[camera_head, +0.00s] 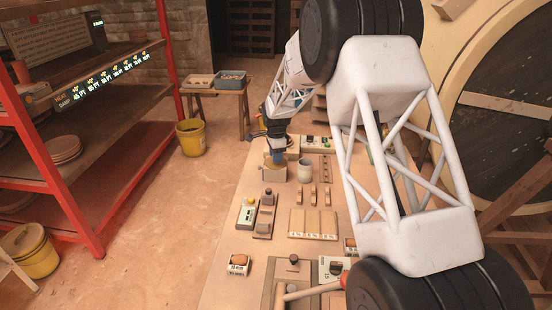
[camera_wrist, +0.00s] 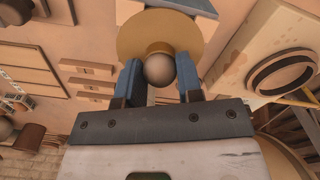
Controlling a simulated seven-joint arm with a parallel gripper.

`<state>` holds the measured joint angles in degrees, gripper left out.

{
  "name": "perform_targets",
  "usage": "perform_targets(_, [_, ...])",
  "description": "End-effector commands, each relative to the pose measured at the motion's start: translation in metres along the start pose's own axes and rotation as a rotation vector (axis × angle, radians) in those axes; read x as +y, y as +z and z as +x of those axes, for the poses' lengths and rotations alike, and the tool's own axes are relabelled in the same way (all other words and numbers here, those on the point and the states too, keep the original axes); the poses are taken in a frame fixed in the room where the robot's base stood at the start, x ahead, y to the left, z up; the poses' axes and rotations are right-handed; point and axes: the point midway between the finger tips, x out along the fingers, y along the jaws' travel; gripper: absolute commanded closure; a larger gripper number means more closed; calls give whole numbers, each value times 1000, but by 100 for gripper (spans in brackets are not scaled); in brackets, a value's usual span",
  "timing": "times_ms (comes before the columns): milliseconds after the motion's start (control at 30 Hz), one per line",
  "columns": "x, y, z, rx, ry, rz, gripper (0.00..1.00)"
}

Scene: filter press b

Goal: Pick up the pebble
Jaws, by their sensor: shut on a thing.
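My gripper (camera_wrist: 160,85) has its two blue fingers closed on a round brown knob (camera_wrist: 160,70). The knob shows a short collar and a wide tan disc (camera_wrist: 128,38) beyond it. In the head view my gripper (camera_head: 276,157) is at the far left part of the bench, just over a tan block (camera_head: 274,174). I cannot tell whether the disc touches what lies under it. I cannot tell for certain which thing is the pebble; a rounded orange-brown lump (camera_head: 239,259) sits in a small white tray at the near left of the bench.
My white arm hides much of the bench's right side. Red shelving (camera_head: 85,180) and a yellow bucket (camera_head: 191,138) stand at left.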

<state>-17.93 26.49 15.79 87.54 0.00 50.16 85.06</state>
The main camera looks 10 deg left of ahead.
Motion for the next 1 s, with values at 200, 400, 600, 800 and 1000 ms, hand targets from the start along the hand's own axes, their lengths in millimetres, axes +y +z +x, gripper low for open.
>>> perform_targets(200, [0, 0, 0, 0, 0, 0, 94])
perform_targets(400, [0, 0, -2, 0, 0, 0, 94])
perform_targets(600, [0, 0, -14, 0, -1, 0, 94])
perform_targets(800, [0, 0, -39, 0, -2, 0, 94])
perform_targets(1000, [25, 2, -39, 0, -1, 0, 94])
